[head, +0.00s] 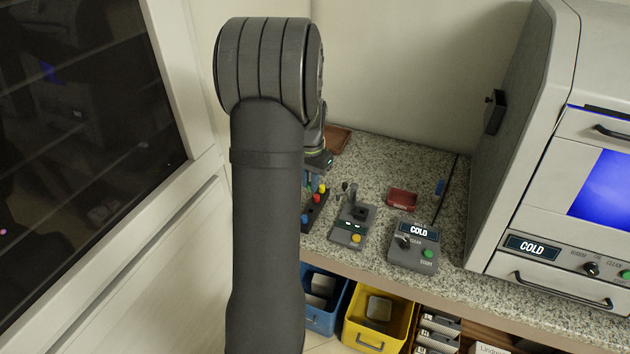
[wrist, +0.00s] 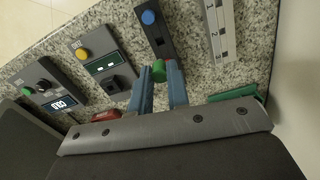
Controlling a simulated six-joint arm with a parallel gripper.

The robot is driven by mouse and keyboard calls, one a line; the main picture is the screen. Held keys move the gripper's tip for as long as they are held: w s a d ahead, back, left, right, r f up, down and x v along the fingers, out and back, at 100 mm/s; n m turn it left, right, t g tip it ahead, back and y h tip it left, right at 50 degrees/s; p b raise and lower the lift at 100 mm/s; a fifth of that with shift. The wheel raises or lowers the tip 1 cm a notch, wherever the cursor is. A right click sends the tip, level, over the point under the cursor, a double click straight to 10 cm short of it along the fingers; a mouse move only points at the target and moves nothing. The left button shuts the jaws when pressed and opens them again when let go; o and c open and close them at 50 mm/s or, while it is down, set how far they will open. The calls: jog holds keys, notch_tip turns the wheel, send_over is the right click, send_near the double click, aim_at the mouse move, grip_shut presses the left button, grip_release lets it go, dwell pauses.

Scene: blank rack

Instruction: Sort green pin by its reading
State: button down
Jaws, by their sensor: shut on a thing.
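In the wrist view, my gripper (wrist: 159,72) is shut on the green pin (wrist: 159,70), whose round green end shows between the blue fingers. A dark pin rack (wrist: 157,38) lies just beyond it, with a blue pin (wrist: 148,18) at its far end. I cannot tell whether the green pin's lower end is in the rack or clear of it. A grey device (head: 350,233) with a slot, two small lit displays and a yellow button stands beside the rack.
A control box (head: 413,255) reading COLD has a knob and green button. A red tray (head: 402,198) sits behind it. Blue (head: 338,318) and yellow (head: 404,330) bins stand below the counter's front edge. A large machine (head: 520,120), also showing COLD, bounds the right.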

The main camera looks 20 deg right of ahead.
jog(key=shift+f, duration=0.1)
jog(key=shift+f, duration=2.8)
jog(key=shift+f, duration=1.55)
jog(key=c, duration=1.3)
grip_release()
jog(key=r, duration=1.7)
jog(key=shift+w+d+r, duration=0.15)
jog(key=shift+d+r, duration=0.05)
